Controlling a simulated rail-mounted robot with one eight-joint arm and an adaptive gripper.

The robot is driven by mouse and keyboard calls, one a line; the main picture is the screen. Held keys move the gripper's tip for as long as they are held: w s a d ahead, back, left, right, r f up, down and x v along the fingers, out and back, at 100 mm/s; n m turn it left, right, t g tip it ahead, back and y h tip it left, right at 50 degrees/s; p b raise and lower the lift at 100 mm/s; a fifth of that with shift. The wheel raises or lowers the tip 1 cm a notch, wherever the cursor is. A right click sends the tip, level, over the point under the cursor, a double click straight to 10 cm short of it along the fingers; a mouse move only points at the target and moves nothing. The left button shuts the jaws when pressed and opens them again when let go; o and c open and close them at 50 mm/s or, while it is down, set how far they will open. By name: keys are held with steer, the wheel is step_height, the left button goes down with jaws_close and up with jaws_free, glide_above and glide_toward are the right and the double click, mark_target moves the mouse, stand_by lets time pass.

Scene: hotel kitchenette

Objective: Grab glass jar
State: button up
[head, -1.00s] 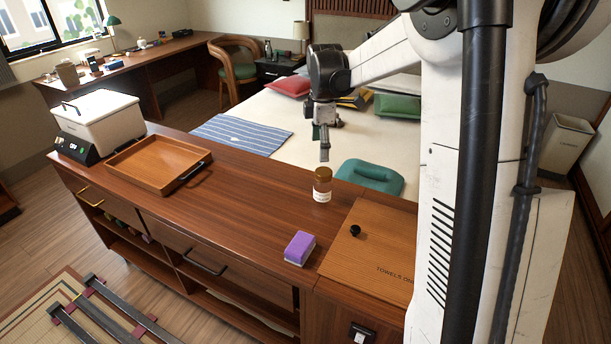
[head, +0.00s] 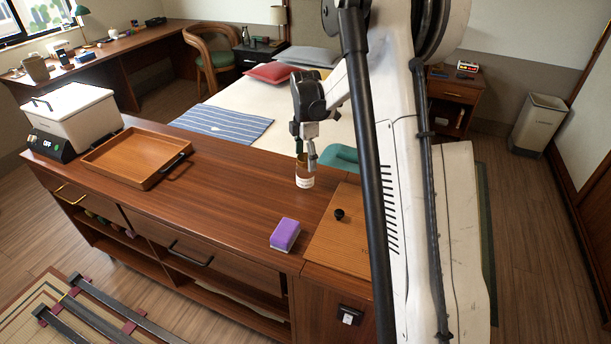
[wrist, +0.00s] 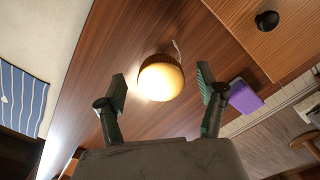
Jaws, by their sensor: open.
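The glass jar (head: 305,173) stands upright on the wooden counter, with a brown lid and a pale label. In the wrist view its round lid (wrist: 161,78) shows from above, lying between and a little beyond my two fingers. My gripper (head: 305,158) is just above and at the jar in the head view, pointing down. In the wrist view my gripper (wrist: 162,92) is open, with a finger on each side of the jar and gaps visible on both sides. The fingers partly hide the jar's top in the head view.
A purple and white sponge (head: 285,235) lies on the counter in front of the jar. A wooden lid panel with a black knob (head: 339,214) is to its right. A wooden tray (head: 138,157) and a white box (head: 75,114) stand at left. The counter between is clear.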

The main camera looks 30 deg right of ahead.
mark_target(305, 169)
steer(key=shift+f, duration=2.7)
steer(key=c, duration=1.4)
